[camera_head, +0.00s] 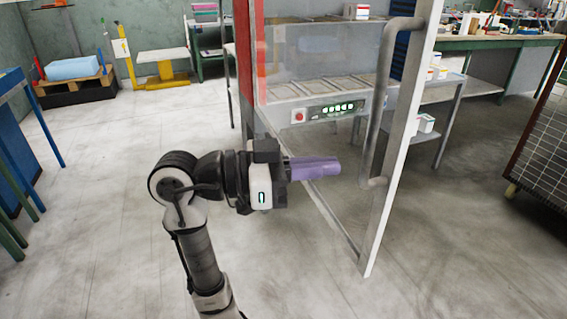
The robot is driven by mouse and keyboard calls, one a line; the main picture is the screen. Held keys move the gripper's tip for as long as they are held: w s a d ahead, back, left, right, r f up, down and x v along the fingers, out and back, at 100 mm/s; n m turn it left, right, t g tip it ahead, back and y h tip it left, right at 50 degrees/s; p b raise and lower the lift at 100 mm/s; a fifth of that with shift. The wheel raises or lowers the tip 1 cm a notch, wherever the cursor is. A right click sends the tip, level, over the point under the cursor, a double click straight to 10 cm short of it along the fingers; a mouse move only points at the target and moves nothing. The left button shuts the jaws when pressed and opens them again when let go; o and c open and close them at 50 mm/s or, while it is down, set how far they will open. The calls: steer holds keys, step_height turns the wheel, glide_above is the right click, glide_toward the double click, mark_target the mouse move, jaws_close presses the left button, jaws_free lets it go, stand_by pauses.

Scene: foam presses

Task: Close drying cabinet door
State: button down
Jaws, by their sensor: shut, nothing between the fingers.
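The drying cabinet door (400,130) stands open in the right half of the view. It has a clear pane, a pale frame edge and a long grey bar handle (372,105). The cabinet's red-edged side (244,60) stands behind it, with a control panel (337,111) seen through the pane. My gripper (338,167) is shut and empty, its purple fingers pointing right toward the lower part of the handle. It appears in front of the pane; whether it touches the door I cannot tell.
A workbench (490,43) with clutter is at the back right, and a dark mesh-panelled frame (545,140) stands at the right edge. A blue block on a pallet (75,92) and a blue table (25,140) are at left. The floor between is clear.

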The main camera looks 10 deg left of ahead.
steer(key=shift+x, duration=1.75)
steer(key=shift+d, duration=0.1)
